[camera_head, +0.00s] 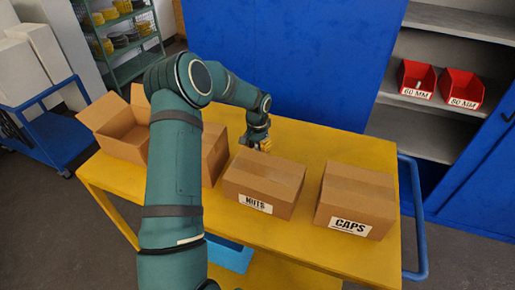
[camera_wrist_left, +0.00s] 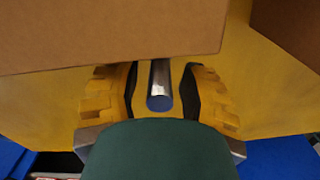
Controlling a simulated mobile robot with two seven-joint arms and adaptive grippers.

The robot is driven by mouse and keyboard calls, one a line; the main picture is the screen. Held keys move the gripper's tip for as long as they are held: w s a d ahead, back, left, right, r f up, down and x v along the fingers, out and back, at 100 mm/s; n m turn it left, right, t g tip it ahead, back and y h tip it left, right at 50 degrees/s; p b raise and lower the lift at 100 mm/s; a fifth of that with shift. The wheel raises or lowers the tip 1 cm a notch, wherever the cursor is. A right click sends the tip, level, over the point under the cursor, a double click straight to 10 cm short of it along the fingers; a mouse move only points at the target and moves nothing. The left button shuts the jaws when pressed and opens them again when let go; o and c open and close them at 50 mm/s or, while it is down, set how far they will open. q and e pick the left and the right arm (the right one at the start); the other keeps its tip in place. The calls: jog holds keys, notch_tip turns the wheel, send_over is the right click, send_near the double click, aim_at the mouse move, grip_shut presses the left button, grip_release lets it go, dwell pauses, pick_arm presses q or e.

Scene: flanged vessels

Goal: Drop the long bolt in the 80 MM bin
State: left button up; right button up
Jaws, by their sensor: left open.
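My left gripper (camera_head: 262,144) is at the table's far side, behind the cardboard boxes. In the left wrist view the gripper (camera_wrist_left: 162,92) is open, its yellow fingers apart on either side of a metal rod, apparently the long bolt (camera_wrist_left: 160,88). Gaps show between the bolt and both fingers. The bolt's far end is hidden by a box edge, and I cannot make the bolt out in the head view. The red bin labelled 80 MM (camera_head: 462,88) stands on a cabinet shelf at the right. My right gripper is not in view.
Beside it stands another red bin (camera_head: 417,79), its label small, apparently 60 MM. On the yellow table (camera_head: 290,246) stand closed boxes marked NUTS (camera_head: 264,184) and CAPS (camera_head: 356,199), and an open box (camera_head: 122,130). A blue cabinet door (camera_head: 290,60) rises behind the table.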

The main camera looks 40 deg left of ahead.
pick_arm(q)
jog(key=shift+o, duration=1.1)
notch_tip(320, 180, up, 14)
jog(key=p, duration=0.1)
jog(key=shift+w+d, duration=0.2)
jog(key=shift+d, duration=0.05)
notch_tip(320, 180, down, 9)
jog(key=shift+s+r, duration=0.1)
jog(key=shift+s+a+f, duration=0.1)
jog(key=shift+a+f, duration=0.05)
jog(key=shift+f, duration=1.2)
jog(key=shift+a+f, duration=0.1)
jog(key=shift+f, duration=1.25)
jog(key=shift+r, duration=0.1)
grip_shut()
